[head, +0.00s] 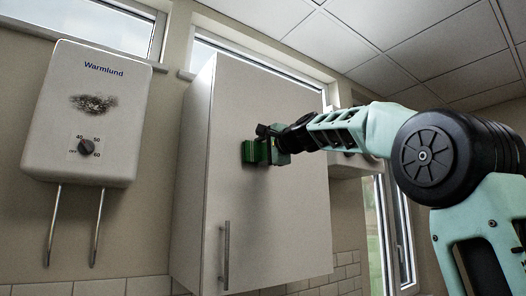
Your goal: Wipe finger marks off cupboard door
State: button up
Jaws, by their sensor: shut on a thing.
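The cupboard door (280,215) is a tall pale grey panel in the middle of the head view, shut, with a vertical metal bar handle (227,255) low on its left side. My gripper (268,147) reaches in from the right and is shut on a green block-like thing (248,152), perhaps a sponge or cloth pad. The green thing is at the upper middle of the door and seems to touch it or lie very near it. I cannot make out finger marks on the door; the part behind the green thing and my gripper is hidden.
A white water heater (112,115) marked Warmlund hangs at the left, with a dark smudge (94,104), a dial (86,147) and two pipes below. Windows run above the cupboard and at the right. Tiles (340,275) line the wall below. The lower door is clear.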

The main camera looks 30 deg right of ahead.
jog(key=shift+w, duration=0.2)
jog(key=shift+d+f, duration=0.1)
jog(key=shift+d, duration=0.5)
jog(key=d+b, duration=0.1)
jog(key=d, duration=0.5)
jog(key=shift+w, duration=0.15)
